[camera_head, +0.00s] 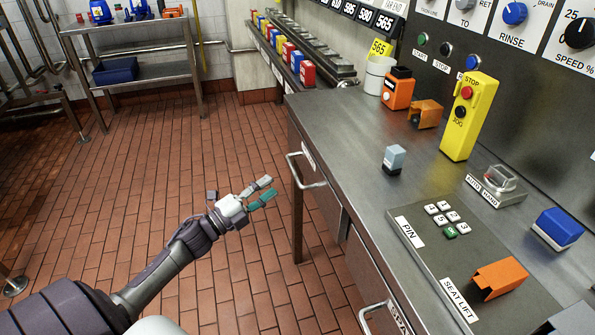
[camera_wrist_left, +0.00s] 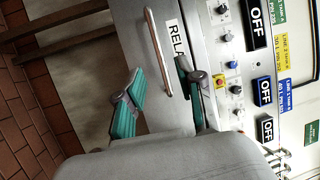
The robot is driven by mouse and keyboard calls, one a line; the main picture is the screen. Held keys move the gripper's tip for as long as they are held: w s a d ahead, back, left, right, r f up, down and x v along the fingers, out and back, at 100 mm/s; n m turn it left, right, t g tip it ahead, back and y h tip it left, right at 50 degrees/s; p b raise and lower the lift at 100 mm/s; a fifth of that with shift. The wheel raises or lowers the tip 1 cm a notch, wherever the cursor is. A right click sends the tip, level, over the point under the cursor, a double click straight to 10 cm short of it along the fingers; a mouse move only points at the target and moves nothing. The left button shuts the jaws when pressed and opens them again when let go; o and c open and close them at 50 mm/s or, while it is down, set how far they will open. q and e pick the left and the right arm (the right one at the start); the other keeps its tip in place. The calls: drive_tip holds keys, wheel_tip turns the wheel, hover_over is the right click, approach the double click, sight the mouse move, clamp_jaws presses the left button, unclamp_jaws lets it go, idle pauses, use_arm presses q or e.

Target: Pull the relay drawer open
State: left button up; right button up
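The relay drawer (camera_head: 318,192) is set in the front of the steel bench and looks flush with it. Its pale bar handle (camera_head: 307,171) sticks out near the bench's far leg. In the left wrist view the drawer front (camera_wrist_left: 129,35) carries a label partly reading "RELA" (camera_wrist_left: 177,40), beside the handle (camera_wrist_left: 158,52). My left gripper (camera_head: 270,187) is open and empty, left of the handle and apart from it. In the left wrist view its two teal-padded fingers stand apart, with the handle showing in the gap beyond them. My right gripper is not in view.
A second drawer handle (camera_head: 372,316) sticks out nearer me on the same bench front. The bench top (camera_head: 345,125) holds a yellow stop/jog box (camera_head: 468,115), orange boxes and a keypad panel. The tiled floor (camera_head: 150,150) left of the bench is clear.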

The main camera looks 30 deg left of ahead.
sight(294, 169)
use_arm(q)
drive_tip(key=x, duration=0.9)
drive_tip(key=shift+w, duration=0.2)
drive_tip(key=shift+f, duration=0.1)
clamp_jaws()
